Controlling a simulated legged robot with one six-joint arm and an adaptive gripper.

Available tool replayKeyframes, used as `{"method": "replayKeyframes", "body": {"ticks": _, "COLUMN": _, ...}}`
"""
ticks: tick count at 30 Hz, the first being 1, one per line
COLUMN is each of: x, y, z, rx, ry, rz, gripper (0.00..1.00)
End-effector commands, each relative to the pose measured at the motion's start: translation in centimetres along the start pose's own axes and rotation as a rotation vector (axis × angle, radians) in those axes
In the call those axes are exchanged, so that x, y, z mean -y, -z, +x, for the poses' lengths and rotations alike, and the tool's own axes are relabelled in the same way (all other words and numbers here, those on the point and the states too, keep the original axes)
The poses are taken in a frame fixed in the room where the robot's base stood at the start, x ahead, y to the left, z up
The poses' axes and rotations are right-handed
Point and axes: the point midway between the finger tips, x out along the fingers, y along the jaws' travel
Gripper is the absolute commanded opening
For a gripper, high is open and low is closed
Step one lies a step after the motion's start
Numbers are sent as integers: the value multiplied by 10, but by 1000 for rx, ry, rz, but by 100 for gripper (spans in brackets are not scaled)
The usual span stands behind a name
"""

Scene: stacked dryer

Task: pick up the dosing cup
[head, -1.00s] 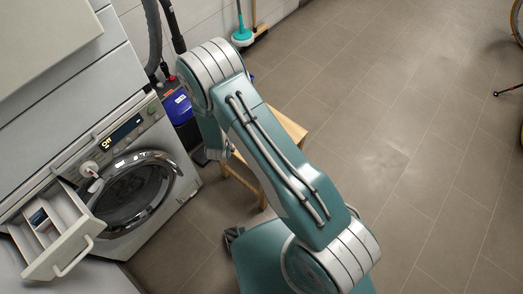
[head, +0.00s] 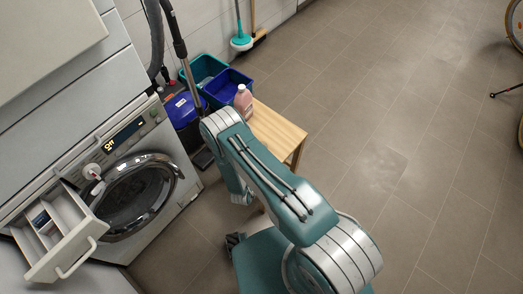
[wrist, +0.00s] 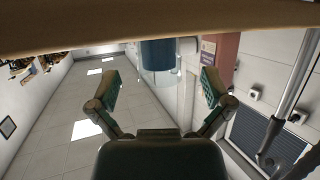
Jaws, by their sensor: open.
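A clear cup with blue contents, which looks like the dosing cup (wrist: 160,58), shows in the wrist view, which appears upside down. It stands against a brown wooden surface at the top of the picture. My gripper (wrist: 158,92) is open, with one finger on each side of the picture. The cup appears between and beyond the fingertips, and I see no contact. I cannot make the cup out in the head view, where my arm covers part of the wooden bench (head: 275,130).
A pink bottle (head: 243,101) stands on the bench; it also shows beside the cup in the wrist view (wrist: 224,58). Blue and teal bins (head: 228,84) stand behind. The washer (head: 140,190) at left has its detergent drawer (head: 75,245) pulled out.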

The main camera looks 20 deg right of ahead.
Motion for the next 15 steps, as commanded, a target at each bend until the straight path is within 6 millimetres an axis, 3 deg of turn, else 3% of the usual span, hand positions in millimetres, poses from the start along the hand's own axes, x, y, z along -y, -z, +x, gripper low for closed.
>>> {"method": "replayKeyframes", "body": {"ticks": 11, "x": -3, "y": 3, "z": 47, "rx": -1, "ry": -2, "rz": 2, "gripper": 100}}
{"method": "replayKeyframes", "body": {"ticks": 15, "x": -2, "y": 3, "z": 56, "rx": 0, "ry": 1, "rz": 0, "gripper": 100}}
